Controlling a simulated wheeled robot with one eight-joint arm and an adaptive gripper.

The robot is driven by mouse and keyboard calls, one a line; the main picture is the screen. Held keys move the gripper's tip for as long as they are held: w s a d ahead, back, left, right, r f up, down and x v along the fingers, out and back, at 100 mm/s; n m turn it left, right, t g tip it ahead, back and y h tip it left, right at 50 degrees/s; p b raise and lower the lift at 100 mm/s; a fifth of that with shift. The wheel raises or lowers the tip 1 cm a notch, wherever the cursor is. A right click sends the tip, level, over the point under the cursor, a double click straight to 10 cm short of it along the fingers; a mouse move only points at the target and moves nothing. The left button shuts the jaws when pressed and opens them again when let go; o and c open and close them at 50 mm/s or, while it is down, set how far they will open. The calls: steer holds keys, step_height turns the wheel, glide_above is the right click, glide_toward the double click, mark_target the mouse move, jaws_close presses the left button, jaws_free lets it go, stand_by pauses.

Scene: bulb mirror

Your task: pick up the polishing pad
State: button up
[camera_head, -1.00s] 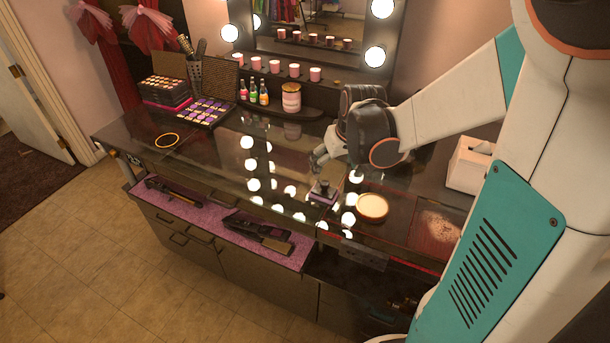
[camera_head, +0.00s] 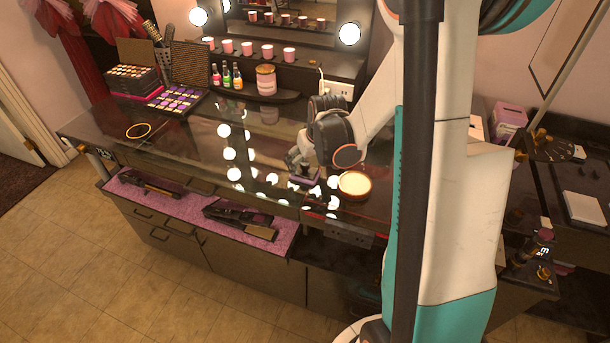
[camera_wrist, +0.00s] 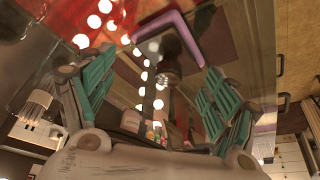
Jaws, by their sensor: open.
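The polishing pad looks like a small block with a purple edge and a dark knob on top. In the head view the pad (camera_head: 303,181) sits on the glass tabletop, partly hidden by my gripper (camera_head: 297,160), which is just above it. In the wrist view the pad's purple edge (camera_wrist: 178,28) shows at the top. Its dark knob (camera_wrist: 168,72) lies in the gap between the fingers of my gripper (camera_wrist: 160,68). The teal finger pads are spread wide on both sides with nothing held. I cannot tell whether they touch the knob.
A round cream-topped tin (camera_head: 355,185) stands just right of the pad. A pink jar (camera_head: 266,80), small bottles (camera_head: 226,77) and an eyeshadow palette (camera_head: 173,98) stand further back and left. A gold ring (camera_head: 138,130) lies on the left glass, which is otherwise mostly clear.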

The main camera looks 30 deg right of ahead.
mark_target(308, 163)
steer(key=shift+x, duration=0.75)
steer(key=shift+s, duration=0.1)
steer(key=c, duration=1.1)
steer(key=shift+c, duration=0.2)
steer(key=shift+a+r, duration=0.1)
steer(key=shift+r, duration=0.45)
jaws_close()
step_height(308, 163, up, 19)
steer(key=p, duration=0.4)
